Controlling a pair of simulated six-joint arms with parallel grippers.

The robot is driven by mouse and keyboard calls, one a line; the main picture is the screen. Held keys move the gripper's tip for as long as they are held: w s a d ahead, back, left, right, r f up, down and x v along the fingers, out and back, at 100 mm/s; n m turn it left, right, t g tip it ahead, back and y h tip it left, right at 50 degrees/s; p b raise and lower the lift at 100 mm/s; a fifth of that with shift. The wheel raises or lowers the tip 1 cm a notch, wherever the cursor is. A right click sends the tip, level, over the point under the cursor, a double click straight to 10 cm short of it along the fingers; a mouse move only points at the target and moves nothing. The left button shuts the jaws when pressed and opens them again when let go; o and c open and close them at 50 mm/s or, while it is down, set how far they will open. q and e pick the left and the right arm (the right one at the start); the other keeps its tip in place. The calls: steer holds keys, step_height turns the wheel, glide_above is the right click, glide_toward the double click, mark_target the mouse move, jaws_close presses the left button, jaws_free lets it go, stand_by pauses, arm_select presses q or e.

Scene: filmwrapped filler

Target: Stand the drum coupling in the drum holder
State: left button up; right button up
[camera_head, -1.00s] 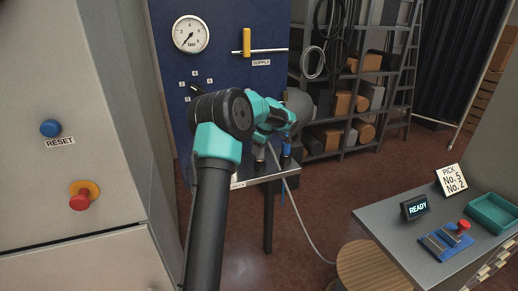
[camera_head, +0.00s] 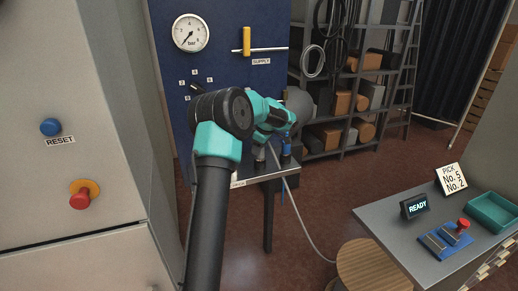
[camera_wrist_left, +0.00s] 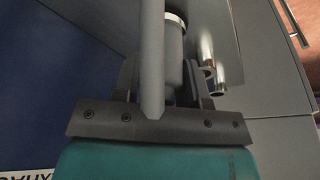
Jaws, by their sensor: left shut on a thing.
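My left gripper (camera_wrist_left: 165,88) is shut on a grey cylinder with a pale ring, which I take to be the drum coupling (camera_wrist_left: 174,50). A long grey bar crosses in front of it in the left wrist view and hides part of it. In the head view my left arm reaches to a small bench by the blue panel, and its wrist hides most of the gripper and the coupling. I cannot make out which part is the drum holder. My right gripper is not in view.
The small bench (camera_head: 262,174) has dark and blue fittings with hoses. The blue panel (camera_head: 222,60) carries a gauge (camera_head: 191,33) and a yellow supply handle (camera_head: 247,41). A grey console (camera_head: 385,222) stands at right.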

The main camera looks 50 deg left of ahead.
arm_select(q)
steer(key=shift+f, duration=0.1)
steer(key=o, duration=1.1)
steer(key=v, duration=1.7)
steer(key=shift+r, duration=0.3)
